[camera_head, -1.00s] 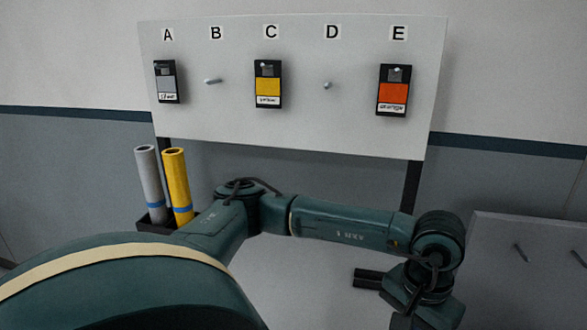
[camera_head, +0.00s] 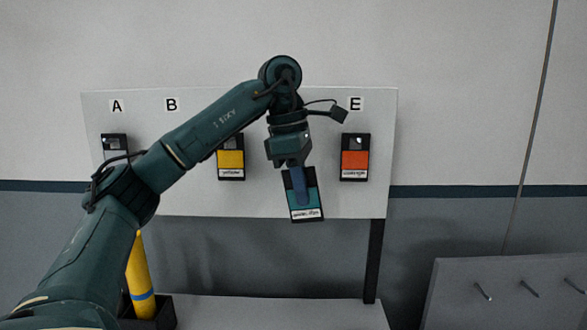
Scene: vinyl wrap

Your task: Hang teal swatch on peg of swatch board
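The teal swatch (camera_head: 309,200) is a dark-framed card with a teal panel and a white label at its lower end. It hangs slightly tilted in front of the lower part of the white swatch board (camera_head: 362,200). My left gripper (camera_head: 298,183) points down and is shut on the swatch's upper part, covering some of it. Whether the swatch touches the board cannot be told. Letters A, B and E show on the board; C and D are hidden behind my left arm, and I see no bare peg. My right gripper is not in view.
A grey swatch (camera_head: 114,145) hangs under A, partly covered by my arm. A yellow swatch (camera_head: 231,160) and an orange swatch (camera_head: 355,160) hang either side of the gripper. A yellow roll (camera_head: 141,275) stands in a black holder. A grey panel with pegs (camera_head: 510,300) is at lower right.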

